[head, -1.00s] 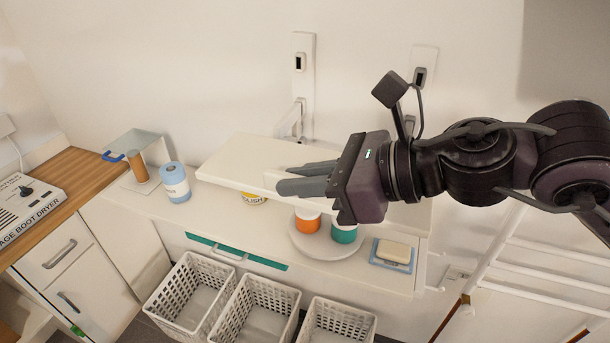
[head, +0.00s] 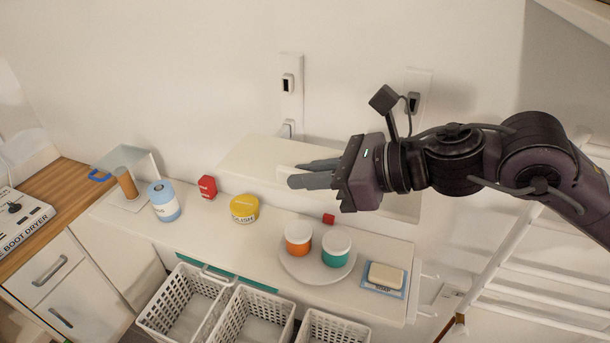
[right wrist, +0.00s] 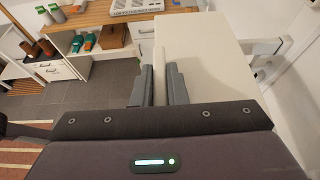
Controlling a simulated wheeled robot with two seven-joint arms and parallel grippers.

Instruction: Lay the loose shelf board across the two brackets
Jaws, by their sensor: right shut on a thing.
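The cream shelf board (head: 255,157) is up against or close to the wall, above the cabinet top. My right gripper (head: 292,179) is shut on a raised strip of it; the board also fills the middle of the right wrist view (right wrist: 205,65), with the strip between the fingers (right wrist: 159,88). The left bracket (head: 288,128) shows just above the board's back edge, below a wall plate. The right bracket is mostly hidden behind my right arm, under its plate (head: 417,88). A white bracket arm shows in the right wrist view (right wrist: 266,47). I cannot tell whether the board touches the brackets. My left gripper is out of view.
On the cabinet top (head: 215,228) stand a blue can (head: 164,202), red box (head: 207,187), yellow tin (head: 244,208), a plate with orange (head: 298,242) and teal (head: 336,249) jars, and soap (head: 386,276). A white rack (head: 540,270) stands at the right.

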